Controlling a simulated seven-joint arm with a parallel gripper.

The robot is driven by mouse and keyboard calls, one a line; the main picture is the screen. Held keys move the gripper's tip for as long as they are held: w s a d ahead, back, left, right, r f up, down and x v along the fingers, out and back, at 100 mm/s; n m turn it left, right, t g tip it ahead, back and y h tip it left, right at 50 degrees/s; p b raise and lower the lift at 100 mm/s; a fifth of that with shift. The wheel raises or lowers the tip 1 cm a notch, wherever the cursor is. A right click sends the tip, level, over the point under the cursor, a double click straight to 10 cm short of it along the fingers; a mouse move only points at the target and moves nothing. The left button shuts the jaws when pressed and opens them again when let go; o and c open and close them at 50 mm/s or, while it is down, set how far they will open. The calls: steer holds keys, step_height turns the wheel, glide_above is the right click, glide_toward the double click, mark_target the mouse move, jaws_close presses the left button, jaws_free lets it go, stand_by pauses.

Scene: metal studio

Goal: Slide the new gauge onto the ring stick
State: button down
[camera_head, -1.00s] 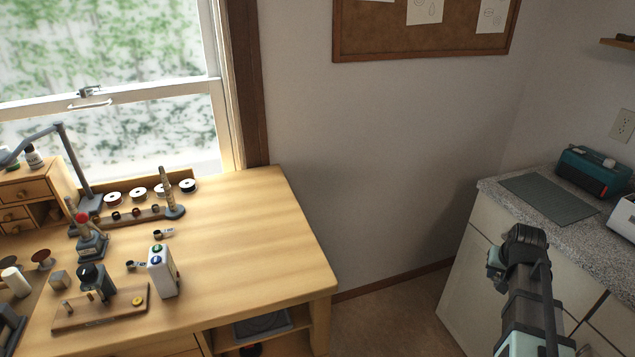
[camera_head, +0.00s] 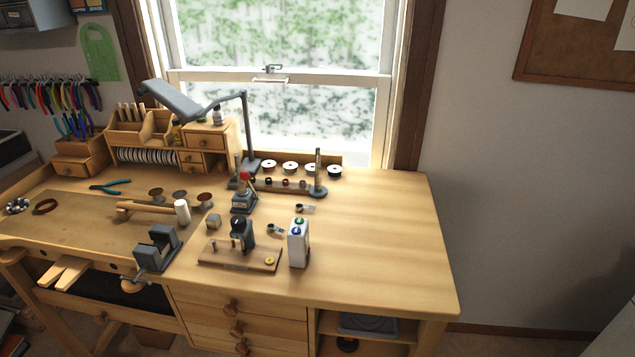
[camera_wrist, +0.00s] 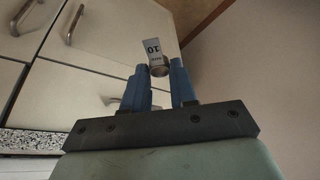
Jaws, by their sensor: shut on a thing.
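The new gauge (camera_wrist: 153,50), a small metal ring with a flat tag marked 10, is between my blue fingertips in the wrist view. My gripper (camera_wrist: 160,75) is shut on it. My gripper is outside the head view. The ring stick (camera_head: 318,168) stands upright on a dark round base near the back of the workbench (camera_head: 400,235), right of a wooden rack. Two other small tagged gauges lie on the bench, one (camera_head: 305,208) in front of the stick and another (camera_head: 276,230) by a white box.
A white box (camera_head: 298,245) with coloured knobs stands in front of the stick. A wooden board (camera_head: 225,258) with a dark tool, a red-topped stand (camera_head: 244,195) and a lamp (camera_head: 245,130) are to the left. The bench's right side is clear. The wrist view shows cabinet doors (camera_wrist: 100,40).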

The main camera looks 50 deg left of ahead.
stand_by(0.4)
steer(key=w+a+r+n+y, duration=0.1)
steer(key=w+a+r+n, duration=0.15)
steer(key=a, duration=0.85)
steer(key=w+a+r+n+y, duration=0.1)
steer(key=w+a+r+n, duration=0.2)
steer(key=a, duration=0.8)
steer(key=s+a+r+n, duration=0.1)
steer(key=a+r, duration=0.2)
steer(key=a, duration=0.5)
steer(key=s+a+r+n+g+y, duration=0.1)
steer(key=a+r, duration=0.3)
steer(key=a, duration=0.5)
steer(key=s+a+r+n, duration=0.1)
steer(key=a+r+n, duration=0.15)
steer(key=a, duration=0.55)
step_height(320, 180, up, 20)
steer(key=n+g+y, duration=0.1)
steer(key=n+g, duration=0.2)
steer(key=n, duration=0.5)
glide_above(318, 148)
steer(key=shift+d+f, duration=0.2)
steer(key=shift+f, duration=2.4)
steer(key=shift+w+a, duration=0.1)
steer(key=shift+a, duration=0.25)
steer(key=shift+d+f, duration=0.1)
steer(key=shift+f, duration=1.1)
